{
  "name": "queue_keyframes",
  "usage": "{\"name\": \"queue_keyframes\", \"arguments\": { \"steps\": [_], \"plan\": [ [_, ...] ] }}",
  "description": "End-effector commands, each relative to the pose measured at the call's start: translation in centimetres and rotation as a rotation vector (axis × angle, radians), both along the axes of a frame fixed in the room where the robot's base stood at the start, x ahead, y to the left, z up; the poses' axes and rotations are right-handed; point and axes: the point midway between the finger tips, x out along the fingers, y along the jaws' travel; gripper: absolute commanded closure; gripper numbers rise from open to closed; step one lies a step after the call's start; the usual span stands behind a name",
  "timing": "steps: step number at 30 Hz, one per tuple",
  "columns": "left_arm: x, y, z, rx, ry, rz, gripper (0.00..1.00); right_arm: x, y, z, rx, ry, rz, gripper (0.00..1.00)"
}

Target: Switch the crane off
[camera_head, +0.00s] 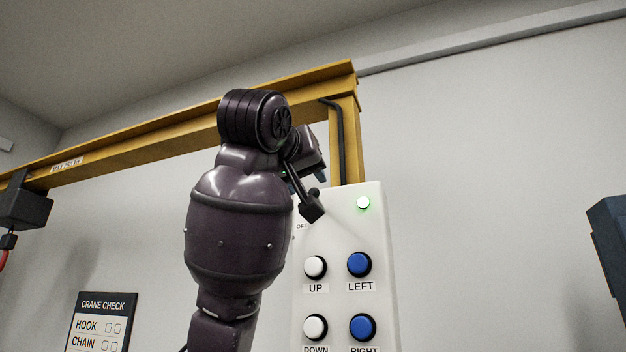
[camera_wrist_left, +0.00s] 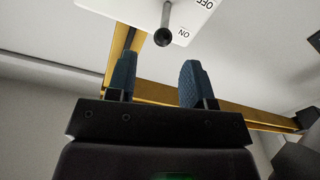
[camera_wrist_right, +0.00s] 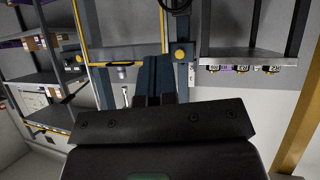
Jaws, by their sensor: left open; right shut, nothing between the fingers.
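The grey crane control panel (camera_head: 340,230) stands right of centre in the head view, with a lit green lamp (camera_head: 364,203) near its top. In the left wrist view a dark lever with a round knob (camera_wrist_left: 163,38) sticks out from the panel, beside the ON and OFF labels (camera_wrist_left: 184,33). My left gripper (camera_wrist_left: 156,72) is open, its fingers apart and empty; the knob lies just beyond the fingertips, roughly between them. In the head view my left arm hides much of the switch area and the ON label. My right gripper (camera_wrist_right: 160,75) is shut and empty, away from the panel.
The white UP button (camera_head: 315,267) and blue LEFT button (camera_head: 359,264) sit below the lever area, with DOWN and RIGHT under them. A yellow crane beam (camera_head: 130,146) runs behind. A crane check board (camera_head: 102,322) is at lower left. Shelves (camera_wrist_right: 40,70) show in the right wrist view.

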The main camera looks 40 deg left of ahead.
Motion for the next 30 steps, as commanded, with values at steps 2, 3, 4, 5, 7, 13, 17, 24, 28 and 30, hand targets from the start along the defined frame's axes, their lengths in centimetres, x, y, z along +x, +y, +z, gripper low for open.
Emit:
{"name": "queue_keyframes", "arguments": {
  "steps": [2,3,4,5,7,13,17,24,28,30],
  "plan": [
    [0.9,0.2,0.0,-0.006,0.010,-0.001,0.53,0.0,0.0,1.0,0.002,0.002,-0.001,1.00],
    [1.4,0.5,-0.1,-0.007,0.012,0.003,0.53,-0.1,0.1,1.1,0.002,0.003,-0.002,1.00],
    [1.9,0.7,-0.1,-0.006,0.012,0.005,0.53,-0.1,0.1,1.2,0.004,0.003,-0.003,1.00],
    [2.4,0.8,-0.2,-0.006,0.012,0.005,0.53,-0.1,0.1,1.2,0.005,0.003,-0.003,1.00],
    [3.4,1.1,-0.2,-0.004,0.011,0.004,0.53,-0.2,0.2,1.3,0.007,0.007,-0.005,1.00],
    [5.3,1.7,-0.2,-0.005,0.008,0.004,0.53,-0.6,0.2,1.3,0.010,0.020,-0.009,1.00],
    [5.8,1.8,-0.2,-0.004,0.006,0.003,0.53,-1.0,0.1,1.0,0.009,0.030,-0.011,1.00],
    [5.9,1.9,-0.3,-0.004,0.006,0.003,0.53,-1.1,0.0,0.8,0.006,0.034,-0.010,1.00],
    [5.9,1.9,-0.3,-0.004,0.006,0.003,0.66,-1.1,0.0,0.9,0.006,0.032,-0.010,1.00],
    [5.9,1.8,-0.3,-0.004,0.006,0.003,0.77,-1.0,0.0,1.0,0.006,0.030,-0.008,1.00]
  ]
}}
